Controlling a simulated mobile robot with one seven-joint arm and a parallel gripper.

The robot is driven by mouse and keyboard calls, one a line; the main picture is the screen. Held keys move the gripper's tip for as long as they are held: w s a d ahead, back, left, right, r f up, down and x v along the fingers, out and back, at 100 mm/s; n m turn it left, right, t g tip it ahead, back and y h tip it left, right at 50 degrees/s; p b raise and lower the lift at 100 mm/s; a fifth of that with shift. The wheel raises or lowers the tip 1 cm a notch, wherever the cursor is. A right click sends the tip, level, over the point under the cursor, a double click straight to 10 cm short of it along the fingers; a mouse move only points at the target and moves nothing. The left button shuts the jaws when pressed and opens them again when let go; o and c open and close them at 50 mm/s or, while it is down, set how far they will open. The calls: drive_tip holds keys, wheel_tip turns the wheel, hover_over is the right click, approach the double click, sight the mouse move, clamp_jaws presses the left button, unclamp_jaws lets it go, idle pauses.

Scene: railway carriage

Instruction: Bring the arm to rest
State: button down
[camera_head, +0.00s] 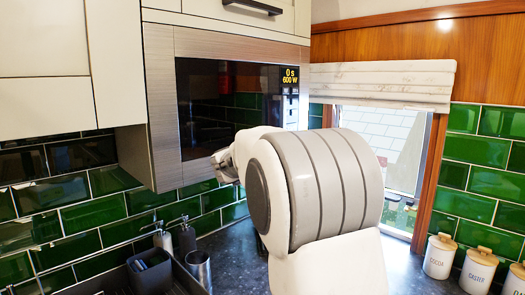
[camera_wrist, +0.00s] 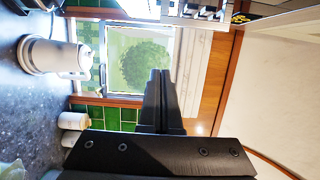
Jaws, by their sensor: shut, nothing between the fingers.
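My arm (camera_head: 320,185) is raised above the counter and fills the middle of the head view. My gripper (camera_head: 222,165) shows only partly there, in front of the lower part of the microwave (camera_head: 225,110); the arm hides much of it. In the wrist view the two black fingers of my gripper (camera_wrist: 160,75) lie together with no gap, and nothing is held between them. The fingertips point toward the window (camera_wrist: 140,60), and no object touches them in that view.
The dark counter (camera_head: 235,250) runs below. White canisters (camera_head: 439,255) stand at right, and a dark caddy (camera_head: 150,270), dispensers (camera_head: 184,238) and a metal cup (camera_head: 199,268) at left. Cabinets (camera_head: 45,40) hang above. A white jug-like vessel (camera_wrist: 50,55) shows in the wrist view.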

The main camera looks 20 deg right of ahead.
drive_tip(key=s+a+r+n+t+y, duration=0.1)
drive_tip(key=s+a+n+t+y, duration=0.2)
drive_tip(key=a+n+y, duration=0.45)
drive_tip(key=s+a+r+n+t+y, duration=0.1)
drive_tip(key=s+a+n+t+y, duration=0.2)
drive_tip(key=a+n, duration=0.6)
drive_tip(key=s+a+f+n+g+y, duration=0.3)
drive_tip(key=s+a+f+n+y, duration=0.4)
drive_tip(key=s, duration=0.4)
drive_tip(key=s+f+n+g+h, duration=0.1)
drive_tip(key=s+f+n+g, duration=0.1)
drive_tip(key=s+f, duration=0.5)
drive_tip(key=s+f+n+g+h, duration=0.1)
drive_tip(key=s+f+n+g, duration=0.2)
drive_tip(key=s, duration=0.9)
wheel_tip(320, 180, down, 4)
drive_tip(key=shift+s+a+f+n+g, duration=0.15)
drive_tip(key=shift+s+n+g, duration=0.2)
drive_tip(key=shift+g, duration=0.85)
drive_tip(key=shift+h, duration=0.25)
